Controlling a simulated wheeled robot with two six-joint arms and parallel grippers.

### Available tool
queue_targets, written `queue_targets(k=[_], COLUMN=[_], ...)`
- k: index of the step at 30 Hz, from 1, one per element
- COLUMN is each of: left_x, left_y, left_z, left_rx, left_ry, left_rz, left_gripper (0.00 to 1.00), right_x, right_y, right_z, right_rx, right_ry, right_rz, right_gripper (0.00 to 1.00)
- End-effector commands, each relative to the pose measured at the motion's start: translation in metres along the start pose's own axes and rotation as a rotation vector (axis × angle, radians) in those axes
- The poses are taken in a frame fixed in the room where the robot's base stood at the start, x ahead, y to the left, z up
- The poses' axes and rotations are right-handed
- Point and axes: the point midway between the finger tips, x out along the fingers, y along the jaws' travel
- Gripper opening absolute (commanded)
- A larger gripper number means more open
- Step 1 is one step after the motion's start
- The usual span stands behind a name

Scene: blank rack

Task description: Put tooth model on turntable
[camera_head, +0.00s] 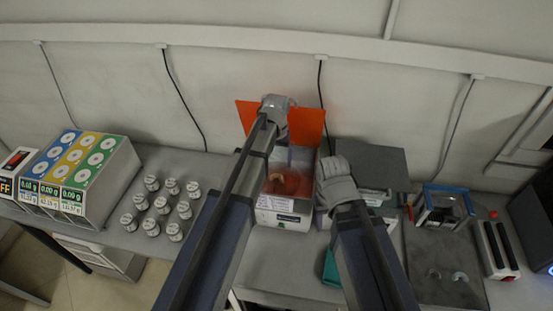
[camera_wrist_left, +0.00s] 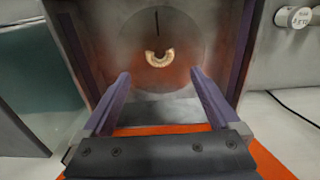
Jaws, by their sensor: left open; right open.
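A cream, horseshoe-shaped tooth model (camera_wrist_left: 159,59) lies on the round grey turntable (camera_wrist_left: 190,40) in the left wrist view. The turntable sits inside a box-like device (camera_head: 284,218) with orange panels (camera_head: 310,124) in the head view. My left gripper (camera_wrist_left: 160,74) is open and empty, its two purple fingers pointing at the turntable. The model shows just beyond the fingertips, apart from them. In the head view my left gripper (camera_head: 290,156) reaches down into the device. My right gripper (camera_head: 334,183) is just right of the device, its fingers mostly hidden by the wrist.
A dark mat (camera_head: 430,240) at right bears two small pale arch-shaped pieces. A blue-framed device (camera_head: 443,207) stands behind it. Several small jars (camera_head: 163,205) and a box with coloured panels (camera_head: 83,172) stand at left. The table between jars and device is clear.

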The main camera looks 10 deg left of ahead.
Motion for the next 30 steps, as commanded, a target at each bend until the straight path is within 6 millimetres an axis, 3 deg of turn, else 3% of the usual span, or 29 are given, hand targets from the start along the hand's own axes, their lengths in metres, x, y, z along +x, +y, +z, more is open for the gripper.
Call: queue_targets(k=[1, 6, 14, 17, 21, 24, 27, 30], left_x=[-0.016, -0.033, -0.036, -0.035, -0.036, -0.036, -0.037, -0.037], left_y=[0.0, 0.0, 0.003, 0.022, 0.05, 0.06, 0.064, 0.066], left_z=[0.0, 0.0, 0.007, 0.051, 0.137, 0.183, 0.209, 0.215], left_rx=[0.0, 0.0, 0.008, 0.066, 0.192, 0.268, 0.313, 0.329], left_ry=[0.0, 0.0, -0.001, -0.009, -0.026, -0.034, -0.04, -0.042], left_rz=[0.0, 0.0, -0.002, -0.017, -0.056, -0.081, -0.097, -0.104], left_gripper=[0.96, 0.96, 0.96, 0.96, 0.96, 0.96, 0.96, 0.96], right_x=[-0.016, -0.033, -0.035, -0.035, -0.035, -0.035, -0.035, -0.035], right_y=[0.002, 0.003, 0.003, 0.003, 0.003, 0.003, 0.003, 0.003], right_z=[0.001, 0.002, 0.002, 0.002, 0.002, 0.002, 0.002, 0.002], right_rx=[0.001, 0.006, 0.008, 0.008, 0.008, 0.007, 0.007, 0.007], right_ry=[0.0, 0.0, 0.0, 0.0, 0.0, 0.0, 0.0, 0.0], right_rz=[0.0, -0.001, -0.002, -0.002, -0.002, -0.001, -0.001, -0.001], right_gripper=[0.5, 0.5, 0.5, 0.5, 0.5, 0.5, 0.5, 0.5])
